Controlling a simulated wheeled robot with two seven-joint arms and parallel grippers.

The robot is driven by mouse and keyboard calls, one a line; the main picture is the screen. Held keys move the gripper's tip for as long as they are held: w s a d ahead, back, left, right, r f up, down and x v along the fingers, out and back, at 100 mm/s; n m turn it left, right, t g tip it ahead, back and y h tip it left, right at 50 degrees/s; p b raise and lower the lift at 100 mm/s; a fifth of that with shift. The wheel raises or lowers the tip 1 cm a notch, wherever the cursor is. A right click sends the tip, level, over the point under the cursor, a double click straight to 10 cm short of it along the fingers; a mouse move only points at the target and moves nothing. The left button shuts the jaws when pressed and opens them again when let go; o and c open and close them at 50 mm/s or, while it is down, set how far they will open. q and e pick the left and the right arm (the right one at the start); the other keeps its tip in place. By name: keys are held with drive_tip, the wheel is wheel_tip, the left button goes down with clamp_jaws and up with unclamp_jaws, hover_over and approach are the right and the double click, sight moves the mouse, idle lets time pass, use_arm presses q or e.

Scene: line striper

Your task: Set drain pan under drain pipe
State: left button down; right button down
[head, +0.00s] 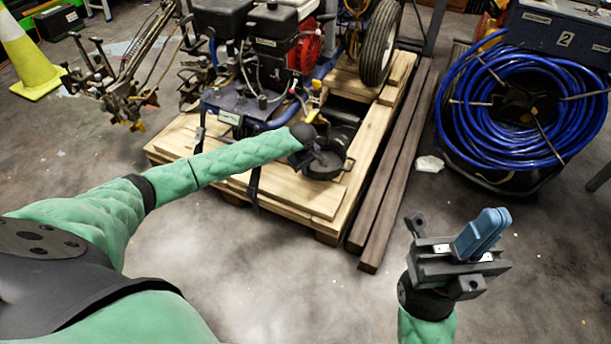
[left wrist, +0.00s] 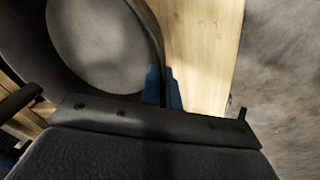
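The drain pan (head: 328,173) is a round, dark, shallow pan on the wooden pallet, below the front of the engine machine. My left gripper (head: 318,158) is at the pan, partly hidden by its own wrist in the head view. In the left wrist view its two blue fingers (left wrist: 163,88) are close together on either side of the rim of the pan (left wrist: 95,40). The pan looks empty inside. A yellow-handled fitting (head: 315,101) is just behind the pan; I cannot tell for sure whether it is the drain pipe. My right gripper (head: 482,235) is shut and empty, over the floor.
The pallet (head: 300,197) carries the line striper (head: 265,60) with its engine and a wheel (head: 381,42). Dark beams (head: 390,190) lie along its right side. A blue hose coil (head: 520,105) stands at right, a traffic cone (head: 27,55) at upper left. The front floor is clear.

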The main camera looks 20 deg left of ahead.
sight(306, 180)
use_arm(q)
wheel_tip(306, 180, down, 3)
drive_tip(key=shift+w+r+b, duration=0.1)
drive_tip(key=shift+b, duration=0.45)
drive_tip(key=shift+f, duration=0.4)
drive_tip(key=shift+r, duration=0.1)
drive_tip(key=c, duration=2)
unclamp_jaws()
drive_tip(key=shift+f, duration=0.2)
drive_tip(key=shift+c, duration=0.2)
drive_tip(key=o, duration=0.4)
drive_tip(key=shift+r, duration=0.15)
